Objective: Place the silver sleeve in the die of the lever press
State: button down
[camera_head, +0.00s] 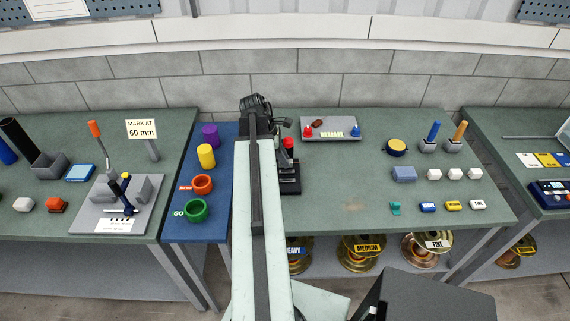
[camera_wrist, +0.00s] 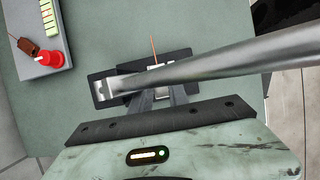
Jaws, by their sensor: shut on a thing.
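The lever press (camera_head: 290,186) stands on the green table just right of my forearm, which hides part of it. It has a black base and a red knob (camera_head: 289,143). In the wrist view its black base (camera_wrist: 103,90) lies below my gripper, and its thick grey lever (camera_wrist: 230,60) crosses the picture in front of it. My gripper (camera_wrist: 160,94) has its dark fingers close together over the press, partly behind the lever. A small pale piece, seemingly the silver sleeve (camera_wrist: 156,67), shows by the fingertips. The die is hidden, and I cannot tell whether the sleeve touches it.
A grey tray (camera_head: 331,129) with red and blue knobs stands behind and right of the press. A blue mat (camera_head: 220,150) with coloured rings lies left of my arm. Small blocks and a yellow-topped puck (camera_head: 396,146) stand at the right. The table's middle front is clear.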

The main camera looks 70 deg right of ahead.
jog(key=shift+s+f+b, duration=0.1)
jog(key=shift+f+b, duration=2.3)
jog(key=c, duration=1.3)
grip_release()
jog(key=shift+o, duration=0.2)
jog(key=shift+r+p, duration=0.55)
jog(key=p+v, duration=1.1)
jog(key=v, duration=0.1)
